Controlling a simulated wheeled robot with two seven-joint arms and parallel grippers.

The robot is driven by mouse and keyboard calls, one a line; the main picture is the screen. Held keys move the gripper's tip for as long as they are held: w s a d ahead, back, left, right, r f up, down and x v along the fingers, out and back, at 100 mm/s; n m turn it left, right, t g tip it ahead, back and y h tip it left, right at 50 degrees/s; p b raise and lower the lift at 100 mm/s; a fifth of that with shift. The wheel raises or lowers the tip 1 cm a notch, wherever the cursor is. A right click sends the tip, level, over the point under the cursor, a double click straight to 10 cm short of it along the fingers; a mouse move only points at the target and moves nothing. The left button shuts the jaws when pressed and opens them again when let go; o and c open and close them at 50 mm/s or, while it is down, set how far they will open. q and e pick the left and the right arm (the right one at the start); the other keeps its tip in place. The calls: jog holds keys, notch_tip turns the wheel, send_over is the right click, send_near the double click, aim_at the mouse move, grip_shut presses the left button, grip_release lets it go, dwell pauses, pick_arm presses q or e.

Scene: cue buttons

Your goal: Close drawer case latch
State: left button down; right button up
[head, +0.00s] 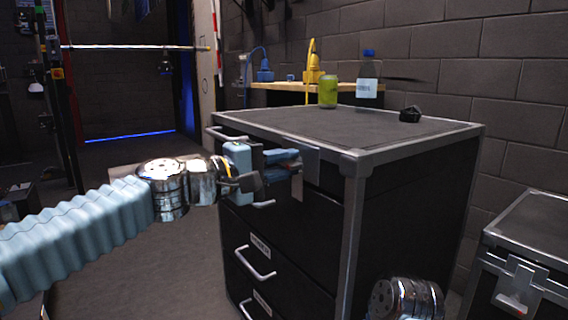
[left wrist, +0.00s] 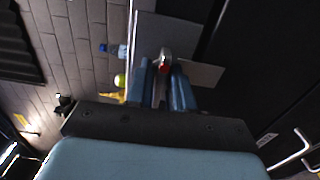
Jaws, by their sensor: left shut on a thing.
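The drawer case (head: 415,215) is black with grey metal edges and stands right of centre in the head view. A grey latch plate (head: 311,165) sits near its top front edge, by the corner post. My left gripper (head: 292,162) reaches in from the left to this plate. In the left wrist view its two blue fingers (left wrist: 164,88) are shut on a thin metal part of the latch (left wrist: 166,55), with a small red spot at it. The fingers partly hide the latch, so I cannot tell its exact position. My right gripper is out of sight.
A green can (head: 327,92), a blue-capped bottle (head: 368,75) and a small black object (head: 410,114) stand at the case's back edge. Drawer handles (head: 256,264) stick out in front. A second latched case (head: 530,235) stands at the right. The floor (head: 110,260) at left is clear.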

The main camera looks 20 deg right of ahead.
pick_arm(q)
jog(key=c, duration=1.2)
grip_release()
jog(key=shift+c, duration=0.2)
jog(key=b+v, duration=0.2)
jog(key=v, duration=1.2)
jog(key=shift+b, duration=0.3)
jog(key=shift+w, duration=0.1)
